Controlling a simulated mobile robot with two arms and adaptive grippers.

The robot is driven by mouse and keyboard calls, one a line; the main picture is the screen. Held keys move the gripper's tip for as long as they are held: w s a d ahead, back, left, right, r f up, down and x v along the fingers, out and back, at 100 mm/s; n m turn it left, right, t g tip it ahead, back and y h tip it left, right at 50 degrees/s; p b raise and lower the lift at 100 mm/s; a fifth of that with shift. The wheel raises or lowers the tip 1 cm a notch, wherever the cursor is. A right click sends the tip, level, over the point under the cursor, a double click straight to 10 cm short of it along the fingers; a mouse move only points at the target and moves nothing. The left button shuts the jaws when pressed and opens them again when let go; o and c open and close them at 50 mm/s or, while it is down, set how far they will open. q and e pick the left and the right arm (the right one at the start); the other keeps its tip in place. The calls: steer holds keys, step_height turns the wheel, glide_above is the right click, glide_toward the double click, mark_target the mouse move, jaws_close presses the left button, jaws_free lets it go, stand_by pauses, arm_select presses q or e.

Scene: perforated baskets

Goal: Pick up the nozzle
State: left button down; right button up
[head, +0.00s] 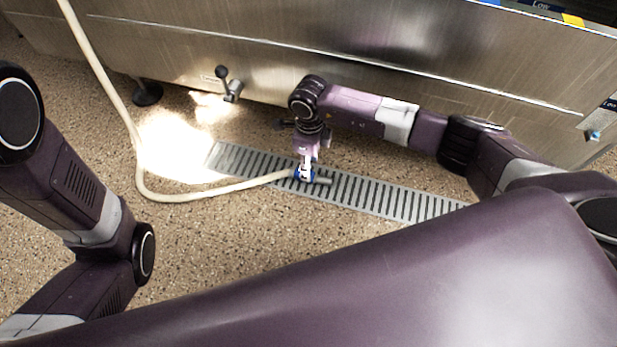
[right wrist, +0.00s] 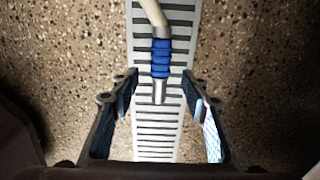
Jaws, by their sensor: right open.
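The nozzle has a blue ribbed grip and a metal tip, and sits at the end of a cream hose. In the head view the nozzle (head: 322,180) lies on the floor grate, partly hidden by my right gripper (head: 306,165), which points down over it. In the right wrist view the nozzle (right wrist: 161,60) lies along the grate, its metal tip toward me. The open fingers of my right gripper (right wrist: 159,82) stand left and right of the tip, with gaps on both sides. I cannot tell their exact height above it. My left gripper is out of view.
The slotted metal floor grate (head: 408,206) runs along the speckled floor. The hose (head: 187,197) curves left and up past the steel cabinet (head: 190,45). A black-knobbed valve (head: 231,88) sticks out from the cabinet's lower front. Open floor lies in front of the grate.

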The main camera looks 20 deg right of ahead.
mark_target(294, 173)
step_height(294, 173, down, 4)
steer(key=b, duration=0.3)
steer(key=shift+w+a+f, duration=0.15)
steer(key=shift+f, duration=0.1)
steer(key=shift+r, duration=0.1)
jaws_close()
